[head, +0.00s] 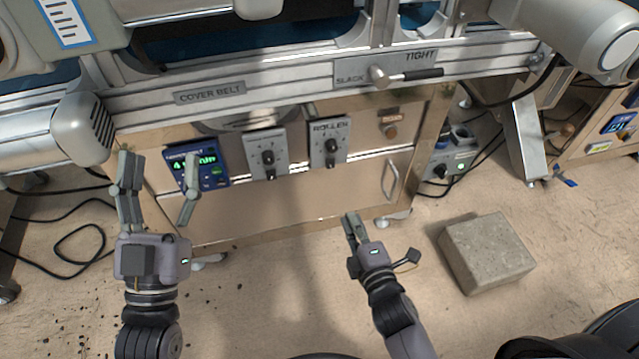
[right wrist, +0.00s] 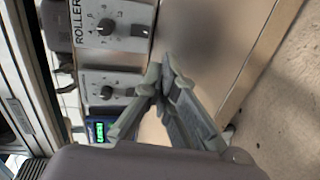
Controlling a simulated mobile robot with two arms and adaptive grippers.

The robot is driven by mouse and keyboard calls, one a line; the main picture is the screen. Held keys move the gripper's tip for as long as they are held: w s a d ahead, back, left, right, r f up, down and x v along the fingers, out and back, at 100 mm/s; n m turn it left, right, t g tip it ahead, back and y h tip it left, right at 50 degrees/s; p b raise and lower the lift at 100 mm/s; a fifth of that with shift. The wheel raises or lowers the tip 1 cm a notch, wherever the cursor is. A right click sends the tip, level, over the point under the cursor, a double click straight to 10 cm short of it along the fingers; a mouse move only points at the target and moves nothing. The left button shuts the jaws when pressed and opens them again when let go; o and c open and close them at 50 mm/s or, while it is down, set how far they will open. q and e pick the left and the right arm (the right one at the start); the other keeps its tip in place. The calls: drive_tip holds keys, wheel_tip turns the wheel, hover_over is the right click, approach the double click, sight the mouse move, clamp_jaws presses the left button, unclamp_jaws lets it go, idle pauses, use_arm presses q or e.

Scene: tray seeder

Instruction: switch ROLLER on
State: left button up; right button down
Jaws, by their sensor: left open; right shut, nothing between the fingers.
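The grey ROLLER panel (head: 321,152), with a black knob (head: 331,146) and a small switch below it, is on the front of the machine cabinet. In the right wrist view the ROLLER panel (right wrist: 120,45) shows turned sideways at the upper left, with its knob (right wrist: 105,27) and a black switch (right wrist: 138,30). The switch's position is too small to tell. My right gripper (head: 350,216) is shut and empty, below the panel and apart from it. My left gripper (head: 158,176) is open and empty, left of the panels near the blue display.
A similar panel (head: 258,147) and the blue display unit (head: 212,179) are left of ROLLER. A drawer handle (head: 392,181) is at lower right. Above run the COVER BELT rail (head: 209,94) and a SLACK/TIGHT lever (head: 408,75). A stone block (head: 488,253) lies on the floor at right.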

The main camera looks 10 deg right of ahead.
use_arm(q)
drive_tip(key=shift+s+a+r+t, duration=0.2)
drive_tip(key=shift+s+r, duration=0.1)
drive_tip(key=shift+r, duration=0.25)
drive_tip(key=shift+s+a+r+t, duration=0.1)
drive_tip(key=shift+s+r+t, duration=0.15)
drive_tip(key=shift+r, duration=0.25)
use_arm(e)
drive_tip(key=shift+w+r, duration=0.25)
drive_tip(key=shift+r, duration=0.4)
